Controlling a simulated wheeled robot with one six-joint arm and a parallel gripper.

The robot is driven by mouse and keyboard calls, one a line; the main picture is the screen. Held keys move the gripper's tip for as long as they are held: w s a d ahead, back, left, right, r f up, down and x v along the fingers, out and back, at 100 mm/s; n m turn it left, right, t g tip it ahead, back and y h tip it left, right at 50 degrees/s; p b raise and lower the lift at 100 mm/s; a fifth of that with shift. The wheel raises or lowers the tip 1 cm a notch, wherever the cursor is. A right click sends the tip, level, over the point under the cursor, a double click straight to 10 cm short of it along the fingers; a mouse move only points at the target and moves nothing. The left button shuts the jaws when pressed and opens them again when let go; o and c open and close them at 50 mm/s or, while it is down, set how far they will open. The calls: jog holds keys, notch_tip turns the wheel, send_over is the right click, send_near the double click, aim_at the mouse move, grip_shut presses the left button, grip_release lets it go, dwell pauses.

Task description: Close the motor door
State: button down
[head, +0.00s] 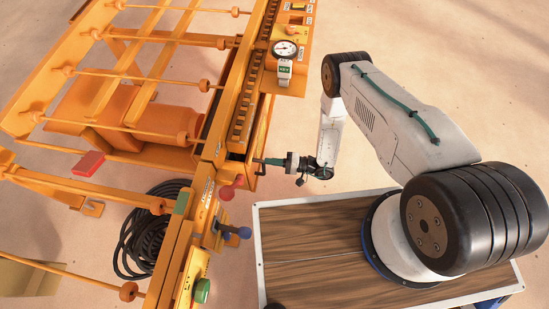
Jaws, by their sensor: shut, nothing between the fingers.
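The orange block press has a long side rail. Below the gauge, an orange panel that looks like the motor door (266,122) stands out from the side of the machine. A dark opening (236,157) shows beside it, so the door looks at least partly open. My gripper (258,161) is at the panel's lower part, with its teal fingers shut and empty, pointing left toward the machine. I cannot tell whether the fingers touch the door. The door's hinge and the motor behind it are hidden.
A round gauge (285,49) sits above the door. A red-knobbed lever (227,193), a blue-knobbed lever (244,232) and a green button (202,290) are below. A black coiled hose (148,235) lies under the frame. The sandy floor right of the gauge is clear.

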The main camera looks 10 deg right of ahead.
jog(key=shift+s, duration=0.35)
jog(key=shift+s, duration=0.15)
jog(key=shift+d, duration=0.1)
jog(key=w+d, duration=0.2)
jog(key=d, duration=0.9)
jog(key=shift+d, duration=0.25)
jog(key=shift+w, duration=0.1)
